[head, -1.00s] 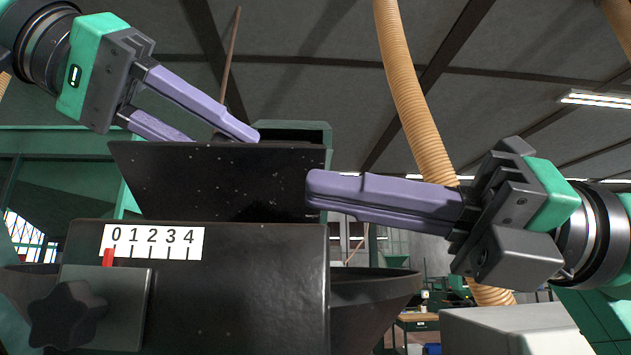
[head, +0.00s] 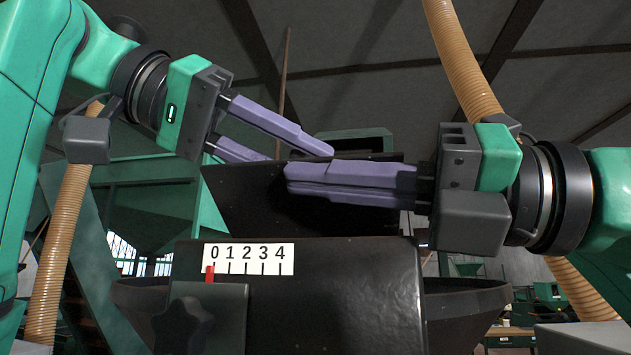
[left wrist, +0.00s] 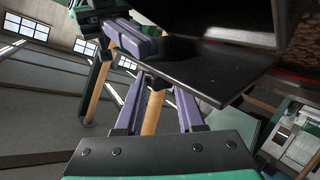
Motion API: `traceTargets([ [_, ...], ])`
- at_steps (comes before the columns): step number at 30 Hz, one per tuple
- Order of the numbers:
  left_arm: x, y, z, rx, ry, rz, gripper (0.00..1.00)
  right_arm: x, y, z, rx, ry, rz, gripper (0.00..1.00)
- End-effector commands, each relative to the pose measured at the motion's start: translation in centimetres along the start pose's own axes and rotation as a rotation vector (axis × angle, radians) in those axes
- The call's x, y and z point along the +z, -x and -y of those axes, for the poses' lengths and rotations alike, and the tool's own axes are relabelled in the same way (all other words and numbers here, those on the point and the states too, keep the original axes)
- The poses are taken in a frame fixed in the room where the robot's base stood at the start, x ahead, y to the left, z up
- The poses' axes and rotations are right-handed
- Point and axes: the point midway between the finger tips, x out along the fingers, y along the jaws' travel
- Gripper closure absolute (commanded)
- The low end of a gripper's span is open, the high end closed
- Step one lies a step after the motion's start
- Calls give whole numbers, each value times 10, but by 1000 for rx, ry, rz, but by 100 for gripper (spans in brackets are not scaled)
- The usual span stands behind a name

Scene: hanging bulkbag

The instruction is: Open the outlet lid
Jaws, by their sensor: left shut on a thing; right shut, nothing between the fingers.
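The outlet lid looks to be the black speckled plate (head: 238,205) standing tilted behind the scale box; it also shows in the left wrist view (left wrist: 215,68). My left gripper (head: 302,158) is at the plate's top edge, shut on it, with one finger partly hidden behind it. The left wrist view shows its two fingers (left wrist: 160,88) at the plate's edge. My right gripper (head: 289,177) is shut and empty, its fingers across the front of the plate; whether they touch it is unclear. It also shows in the left wrist view (left wrist: 152,45).
A black box (head: 340,285) with a white 0-to-4 scale (head: 248,259) stands in front, its red pointer (head: 209,273) at 0. A dark star knob (head: 183,325) is below. Tan hoses hang left (head: 62,260) and right (head: 460,60). A dark round rim (head: 470,300) lies behind.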

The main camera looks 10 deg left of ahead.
Motion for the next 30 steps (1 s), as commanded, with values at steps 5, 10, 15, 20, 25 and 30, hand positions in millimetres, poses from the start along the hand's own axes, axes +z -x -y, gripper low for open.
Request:
traceTargets([
  [5,3,-4,-1,-2,-5,17,100,5,2,1,2,-2,18,100],
  [10,3,-3,-1,0,-6,14,32,5,2,1,2,-2,17,100],
  [15,2,-3,-1,0,-5,12,32,4,2,1,2,-1,15,100],
  [20,2,8,-1,1,-4,8,32,4,2,1,2,-1,13,100],
  [25,2,45,-2,2,-5,6,32,4,2,1,2,0,13,100],
  [30,2,72,-2,2,-5,8,32,4,2,1,2,0,12,100],
])
